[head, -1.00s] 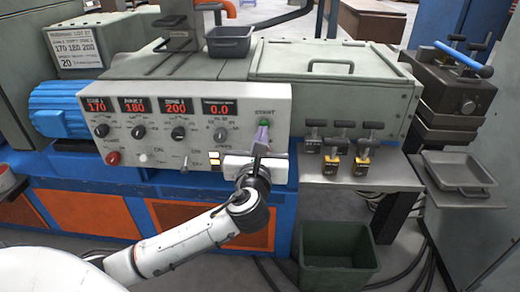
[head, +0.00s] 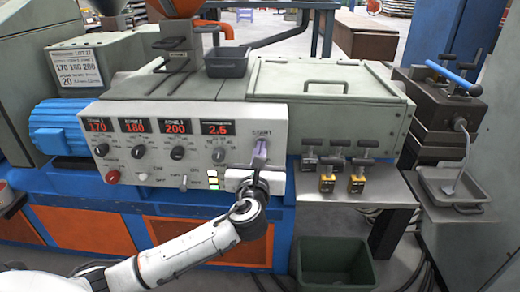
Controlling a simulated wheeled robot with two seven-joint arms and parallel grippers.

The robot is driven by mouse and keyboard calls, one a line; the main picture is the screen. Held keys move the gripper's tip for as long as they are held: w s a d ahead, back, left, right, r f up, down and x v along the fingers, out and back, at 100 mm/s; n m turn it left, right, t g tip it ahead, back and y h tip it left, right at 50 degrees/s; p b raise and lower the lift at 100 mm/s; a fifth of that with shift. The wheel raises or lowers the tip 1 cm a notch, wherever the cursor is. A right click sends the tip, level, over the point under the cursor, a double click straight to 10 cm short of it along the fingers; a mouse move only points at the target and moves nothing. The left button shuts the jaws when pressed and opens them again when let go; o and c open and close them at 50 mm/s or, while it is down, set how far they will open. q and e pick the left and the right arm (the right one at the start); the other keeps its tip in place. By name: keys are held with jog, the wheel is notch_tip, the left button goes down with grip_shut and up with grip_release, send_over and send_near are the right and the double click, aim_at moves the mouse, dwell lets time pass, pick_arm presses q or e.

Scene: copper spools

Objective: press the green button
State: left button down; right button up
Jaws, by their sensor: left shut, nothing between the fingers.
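The grey control panel (head: 200,195) fills the middle of the view. Its START label (head: 261,133) is at the upper right of the panel. My left gripper (head: 260,149) is shut and empty, with its fingertips up against the panel just below that label. The green button is not visible now; the fingers cover the spot under the label. I cannot see directly whether it is pressed in. The display beside the label (head: 216,128) reads 2.5. My right gripper is not in view.
A red button (head: 112,177) and black knobs (head: 177,153) are elsewhere on the panel. Several black-handled tools, some with yellow blocks (head: 327,183), are on the shelf to the right. A grey strand (head: 459,160) runs into a tray (head: 478,188). A green bin (head: 335,264) stands below.

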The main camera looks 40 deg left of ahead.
pick_arm(q)
jog(key=shift+w+a+r, duration=0.1)
jog(key=shift+a+r, duration=0.15)
jog(key=shift+r, duration=0.15)
jog(key=p+v, duration=0.3)
jog(key=v, duration=1.1)
jog(key=shift+d+f, duration=0.25)
jog(key=shift+f, duration=0.2)
jog(key=shift+f, duration=0.1)
